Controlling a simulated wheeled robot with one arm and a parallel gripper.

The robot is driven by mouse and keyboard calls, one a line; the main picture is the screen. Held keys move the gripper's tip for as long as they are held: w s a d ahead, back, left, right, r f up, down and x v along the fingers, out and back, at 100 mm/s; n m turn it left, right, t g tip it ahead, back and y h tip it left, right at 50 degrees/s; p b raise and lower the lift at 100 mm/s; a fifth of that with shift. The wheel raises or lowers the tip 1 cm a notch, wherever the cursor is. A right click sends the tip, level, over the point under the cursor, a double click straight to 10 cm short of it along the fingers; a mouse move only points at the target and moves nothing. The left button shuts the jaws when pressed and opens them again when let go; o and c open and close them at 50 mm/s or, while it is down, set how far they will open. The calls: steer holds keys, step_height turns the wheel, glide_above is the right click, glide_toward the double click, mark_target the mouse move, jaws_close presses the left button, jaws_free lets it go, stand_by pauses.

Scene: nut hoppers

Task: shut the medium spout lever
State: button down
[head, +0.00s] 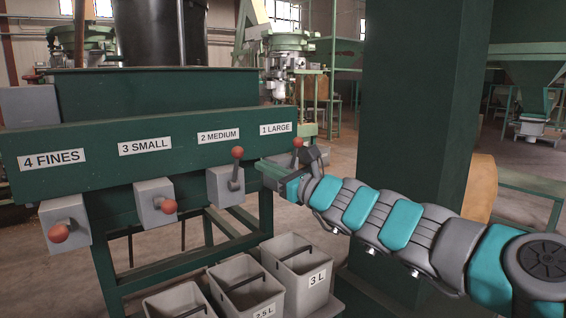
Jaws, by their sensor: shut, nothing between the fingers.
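The medium spout (216,190) is a grey box under the "2 MEDIUM" label (218,135) on the dark green hopper panel. Its lever (236,172) points upward, with the red ball knob (237,152) at its top. My gripper (262,168) is shut and empty, reaching in from the right. Its tips are a little right of the medium lever in the picture, and they look apart from it.
The small spout's knob (169,206) and the fines spout's knob (58,232) sit low, in front of their boxes. Grey bins (300,255) with dark handles stand below the spouts. A thick dark green column (420,110) rises behind my arm.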

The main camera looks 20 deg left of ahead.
steer(key=s+d+r, duration=0.2)
steer(key=d, duration=0.3)
steer(key=shift+s+r+p, duration=0.35)
steer(key=shift+s, duration=0.05)
